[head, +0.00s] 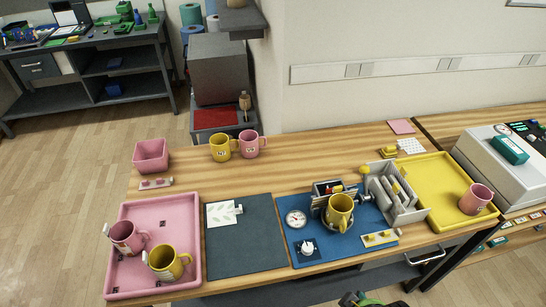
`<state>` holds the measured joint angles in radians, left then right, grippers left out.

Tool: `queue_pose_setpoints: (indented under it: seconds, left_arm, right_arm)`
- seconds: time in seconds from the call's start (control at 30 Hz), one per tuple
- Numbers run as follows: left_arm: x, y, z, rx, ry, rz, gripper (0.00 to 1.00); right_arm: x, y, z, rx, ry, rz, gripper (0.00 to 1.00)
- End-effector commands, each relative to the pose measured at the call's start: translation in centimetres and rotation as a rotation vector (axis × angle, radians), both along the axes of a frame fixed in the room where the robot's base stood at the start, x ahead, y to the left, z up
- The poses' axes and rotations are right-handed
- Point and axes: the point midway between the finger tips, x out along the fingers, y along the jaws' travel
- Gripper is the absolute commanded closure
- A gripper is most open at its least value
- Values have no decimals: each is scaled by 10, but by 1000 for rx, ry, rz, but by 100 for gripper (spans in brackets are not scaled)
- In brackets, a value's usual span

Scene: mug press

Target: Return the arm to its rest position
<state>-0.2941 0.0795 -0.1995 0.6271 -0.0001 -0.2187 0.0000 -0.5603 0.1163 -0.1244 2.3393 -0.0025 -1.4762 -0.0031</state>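My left gripper is not in view. A small dark and green part (366,299), which looks like my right gripper or wrist, shows at the bottom edge. It is cut off by the frame, so whether its fingers are open or shut cannot be seen. It is below the table's front edge, apart from all mugs. A pink mug (126,238) and a yellow mug (168,263) are on the pink tray (185,215).
A yellow mug (221,147) and a pink mug (250,144) stand at the back. Another pink mug (475,199) is on the yellow tray (440,175). A grey rack (408,211) stands beside the press. The dark mat (245,245) is mostly clear; a white card lies on it.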

Motion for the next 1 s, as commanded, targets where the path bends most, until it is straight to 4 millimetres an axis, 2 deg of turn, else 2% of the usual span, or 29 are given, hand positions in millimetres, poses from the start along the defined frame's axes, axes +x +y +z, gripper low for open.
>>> queue_pose_setpoints:
  seconds: [0.03, 0.27, 0.37, 0.47, 0.6, 0.8, 0.9, 1.0]
  left_arm:
    - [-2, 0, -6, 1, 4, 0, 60]
    - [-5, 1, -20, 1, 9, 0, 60]
    - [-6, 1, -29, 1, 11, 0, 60]
    - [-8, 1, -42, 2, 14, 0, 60]
    - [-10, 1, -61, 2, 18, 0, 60]
    - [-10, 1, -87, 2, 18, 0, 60]
    - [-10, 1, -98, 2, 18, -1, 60]
    - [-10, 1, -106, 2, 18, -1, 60]
  right_arm:
    - [1, 1, -16, 1, 7, 0, 26]
    - [3, 2, -86, 1, 35, 4, 26]
    - [0, 2, -128, 0, 52, 6, 26]
    - [-9, 2, -182, -1, 72, 9, 26]
    - [-34, -1, -267, -5, 106, 16, 26]
    - [-92, -10, -369, -11, 152, 26, 26]
    - [-125, -16, -405, -15, 173, 31, 26]
    - [-153, -22, -428, -17, 187, 34, 26]
